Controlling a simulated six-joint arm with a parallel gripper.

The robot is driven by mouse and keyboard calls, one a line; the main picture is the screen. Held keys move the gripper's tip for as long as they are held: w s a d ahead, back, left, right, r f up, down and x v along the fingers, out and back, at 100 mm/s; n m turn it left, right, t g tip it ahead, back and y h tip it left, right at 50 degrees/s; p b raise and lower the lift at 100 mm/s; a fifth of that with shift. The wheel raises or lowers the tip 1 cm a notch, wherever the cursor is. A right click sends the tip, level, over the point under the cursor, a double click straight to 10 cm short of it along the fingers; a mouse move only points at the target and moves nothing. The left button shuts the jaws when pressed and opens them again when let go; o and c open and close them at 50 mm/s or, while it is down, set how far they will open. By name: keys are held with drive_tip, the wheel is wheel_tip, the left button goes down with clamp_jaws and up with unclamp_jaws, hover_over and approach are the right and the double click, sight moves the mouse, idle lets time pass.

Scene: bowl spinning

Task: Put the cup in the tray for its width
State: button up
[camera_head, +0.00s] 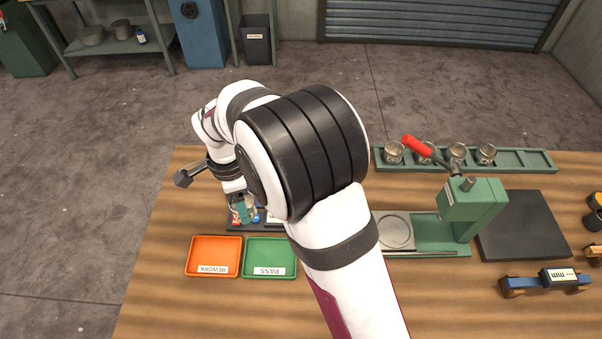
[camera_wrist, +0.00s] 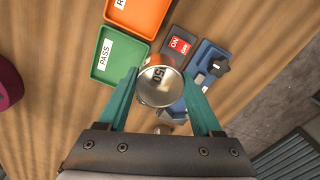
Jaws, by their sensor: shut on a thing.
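My gripper (camera_wrist: 160,77) has two teal fingers, shut on a shiny metal cup (camera_wrist: 158,97). The cup shows dark marks like "50" in the wrist view. In the head view my gripper (camera_head: 243,210) is over the dark gauge base beyond the trays, and the cup is mostly hidden. I cannot tell whether the cup touches the gauge base.
A blue gauge (camera_wrist: 213,60) and a red ON/OFF switch (camera_wrist: 180,43) are beside the cup. A green rack (camera_head: 530,160) holds several metal cups at the back right. A green press (camera_head: 470,210) with a red handle and a black mat (camera_head: 522,225) stand right of my arm.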

drive_tip(key=s+a+f+n, duration=0.1)
drive_tip(key=s+a+n, duration=0.1)
drive_tip(key=s+a, duration=0.55)
drive_tip(key=shift+w+a+f, duration=0.1)
drive_tip(key=shift+w+f, duration=0.05)
drive_tip(key=shift+f, duration=1.65)
drive_tip(key=shift+w+f, duration=0.15)
drive_tip(key=shift+f, duration=1.65)
drive_tip(key=shift+f, duration=0.25)
drive_tip(key=o, duration=1.5)
drive_tip(key=shift+o, duration=0.2)
drive_tip(key=shift+r, duration=0.1)
wheel_tip(320, 180, up, 8)
